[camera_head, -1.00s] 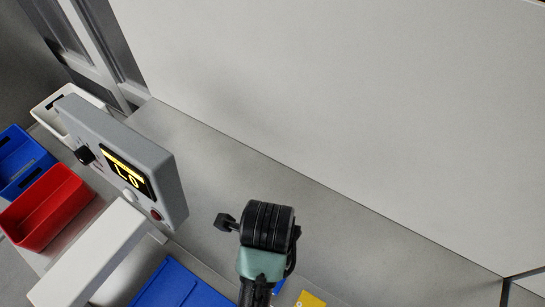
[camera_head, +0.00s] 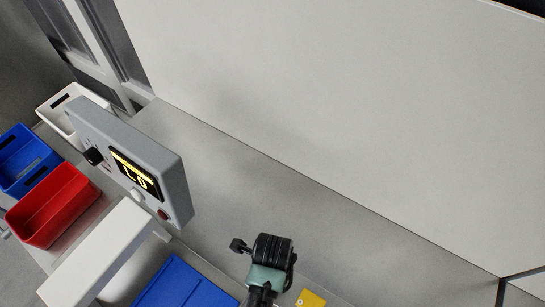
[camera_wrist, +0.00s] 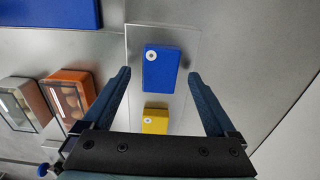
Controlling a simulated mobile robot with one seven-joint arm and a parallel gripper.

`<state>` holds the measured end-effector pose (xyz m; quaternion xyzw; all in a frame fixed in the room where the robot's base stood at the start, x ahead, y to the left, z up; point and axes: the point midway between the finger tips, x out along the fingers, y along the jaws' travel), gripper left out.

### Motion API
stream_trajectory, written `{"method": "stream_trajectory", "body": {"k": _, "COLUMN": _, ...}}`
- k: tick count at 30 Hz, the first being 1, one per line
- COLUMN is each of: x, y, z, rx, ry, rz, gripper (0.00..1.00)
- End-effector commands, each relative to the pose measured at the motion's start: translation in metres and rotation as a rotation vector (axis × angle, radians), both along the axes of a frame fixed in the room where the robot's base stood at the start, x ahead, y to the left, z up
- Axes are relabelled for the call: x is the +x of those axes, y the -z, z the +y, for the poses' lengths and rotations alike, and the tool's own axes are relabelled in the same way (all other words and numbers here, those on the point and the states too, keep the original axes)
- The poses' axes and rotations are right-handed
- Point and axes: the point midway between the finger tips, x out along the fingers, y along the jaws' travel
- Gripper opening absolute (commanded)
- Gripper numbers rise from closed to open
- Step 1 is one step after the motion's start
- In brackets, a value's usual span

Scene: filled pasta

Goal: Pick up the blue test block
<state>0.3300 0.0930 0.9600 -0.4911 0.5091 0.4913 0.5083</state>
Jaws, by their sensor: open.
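In the wrist view the blue test block (camera_wrist: 161,72) lies on a clear flat plate (camera_wrist: 187,35), with a white round mark near its upper left corner. My gripper (camera_wrist: 160,82) is open, with one finger on each side of the blue block in the picture; both fingers look apart from it. A yellow block (camera_wrist: 155,122) lies just below the blue one, closer to the gripper's palm. In the head view the yellow block (camera_head: 311,299) shows at the bottom edge beside my arm, and the blue test block is hidden.
A grey control box (camera_head: 133,160) with a lit display stands left in the head view. A blue tray (camera_head: 180,285) lies at the bottom. Two small containers (camera_wrist: 68,97) (camera_wrist: 24,104) sit left in the wrist view.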

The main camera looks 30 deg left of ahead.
Motion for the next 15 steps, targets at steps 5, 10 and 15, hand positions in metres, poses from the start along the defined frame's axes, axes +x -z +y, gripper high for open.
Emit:
{"method": "stream_trajectory", "body": {"k": 5, "x": -0.0004, "y": 0.0138, "z": 0.0003, "rx": 0.0, "ry": -0.001, "rz": 0.0, "gripper": 0.93}}
{"method": "stream_trajectory", "body": {"k": 10, "x": -0.0002, "y": 0.0151, "z": 0.0004, "rx": 0.001, "ry": -0.001, "rz": -0.001, "gripper": 0.93}}
{"method": "stream_trajectory", "body": {"k": 15, "x": -0.0001, "y": 0.0148, "z": 0.0004, "rx": 0.001, "ry": -0.001, "rz": -0.001, "gripper": 0.74}}
